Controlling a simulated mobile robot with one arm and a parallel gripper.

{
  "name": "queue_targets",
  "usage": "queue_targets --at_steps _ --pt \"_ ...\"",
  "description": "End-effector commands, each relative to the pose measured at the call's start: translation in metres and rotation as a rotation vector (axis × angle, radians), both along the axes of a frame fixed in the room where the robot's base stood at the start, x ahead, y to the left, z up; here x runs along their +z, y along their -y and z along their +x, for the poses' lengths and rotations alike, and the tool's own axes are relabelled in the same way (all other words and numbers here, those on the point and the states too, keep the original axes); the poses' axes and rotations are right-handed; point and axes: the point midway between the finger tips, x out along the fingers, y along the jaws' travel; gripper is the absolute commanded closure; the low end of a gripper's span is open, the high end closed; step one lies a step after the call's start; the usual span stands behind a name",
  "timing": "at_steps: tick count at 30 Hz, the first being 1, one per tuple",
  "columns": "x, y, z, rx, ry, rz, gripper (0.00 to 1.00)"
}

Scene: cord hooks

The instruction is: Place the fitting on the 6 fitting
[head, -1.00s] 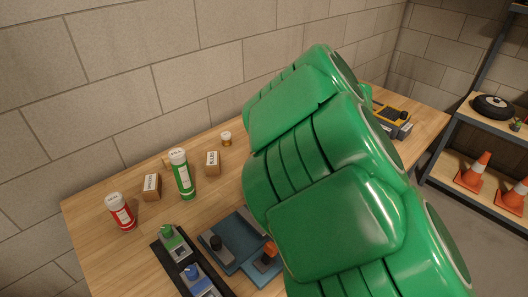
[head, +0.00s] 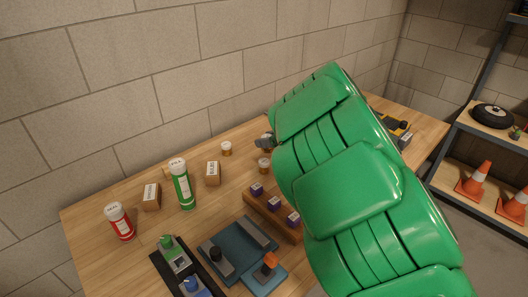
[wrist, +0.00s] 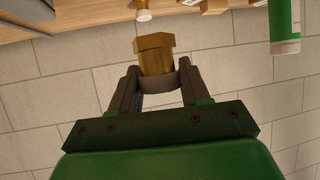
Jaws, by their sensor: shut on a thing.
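My gripper (wrist: 157,88) is shut on a brass fitting (wrist: 155,55) with a hex-shaped head, which extends beyond the fingertips in the wrist view. In the head view, only a grey part of my gripper (head: 266,140) shows beside my green arm, above the back of the table; the held fitting is not clear there. Two small brass pieces with pale tops, one farther back (head: 226,149) and one nearer (head: 264,165), stand on the table. No number can be read on them, so I cannot tell which is the 6 fitting.
A wooden block with purple pieces (head: 272,203) lies below the arm. A blue tray (head: 240,235), a black rack (head: 165,262), small boxes (head: 213,173), a green bottle (head: 182,185) and a red bottle (head: 121,222) stand left. The block wall (head: 180,80) is behind.

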Motion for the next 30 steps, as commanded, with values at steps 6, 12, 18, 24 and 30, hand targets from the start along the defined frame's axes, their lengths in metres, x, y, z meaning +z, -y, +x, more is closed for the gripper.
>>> queue_targets --at_steps 6,12,18,24,30 --pt "-0.017 -0.005 0.021 -0.001 -0.002 0.0 0.87" --pt "-0.037 -0.009 0.036 0.001 -0.003 0.001 0.87" --pt "-0.052 -0.012 0.05 -0.001 -0.002 0.001 0.87" --pt "-0.06 -0.013 0.056 -0.001 -0.001 -0.001 0.87" --pt "-0.066 -0.014 0.061 -0.001 -0.001 -0.001 0.87"
